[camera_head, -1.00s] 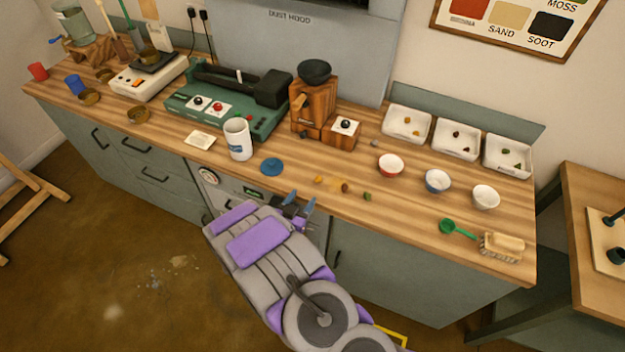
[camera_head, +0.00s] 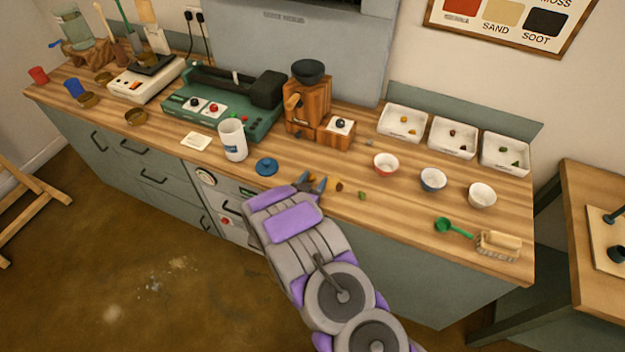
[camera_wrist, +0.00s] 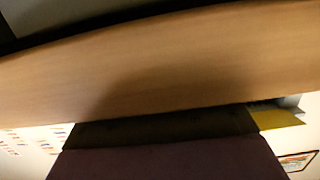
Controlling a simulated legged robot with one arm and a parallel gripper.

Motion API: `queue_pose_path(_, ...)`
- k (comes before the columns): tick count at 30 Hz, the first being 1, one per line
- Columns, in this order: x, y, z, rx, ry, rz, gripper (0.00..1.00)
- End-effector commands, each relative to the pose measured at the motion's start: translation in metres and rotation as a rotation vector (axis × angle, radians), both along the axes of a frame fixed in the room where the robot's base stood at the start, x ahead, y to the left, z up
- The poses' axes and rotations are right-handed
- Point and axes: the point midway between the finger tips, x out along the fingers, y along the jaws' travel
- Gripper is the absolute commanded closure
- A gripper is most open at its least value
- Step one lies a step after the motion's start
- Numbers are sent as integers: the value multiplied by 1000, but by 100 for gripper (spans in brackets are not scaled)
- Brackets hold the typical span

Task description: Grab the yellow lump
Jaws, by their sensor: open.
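The yellow lump (camera_head: 312,178) lies near the front edge of the wooden bench, mostly hidden behind my fingertips in the head view. My gripper (camera_head: 314,183) is open, with its blue-grey fingertips at the lump. I cannot tell whether they touch it or whether it is between them. The wrist view shows mostly a brown wooden surface very close up. A flat yellow patch (camera_wrist: 276,118) shows there at the right; I cannot tell what it is.
A brown lump (camera_head: 339,187) and a green lump (camera_head: 361,195) lie just right of my gripper. A blue disc (camera_head: 267,166) and a white mug (camera_head: 233,140) stand to the left. A red-rimmed bowl (camera_head: 386,163) and a wooden grinder (camera_head: 306,100) are behind.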

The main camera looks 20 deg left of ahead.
Motion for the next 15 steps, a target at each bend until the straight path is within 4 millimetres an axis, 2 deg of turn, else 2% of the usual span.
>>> queue_pose_path(3,-2,5,-1,-5,-1,1,43)
queue_pose_path(15,-2,8,-3,-8,1,2,81)
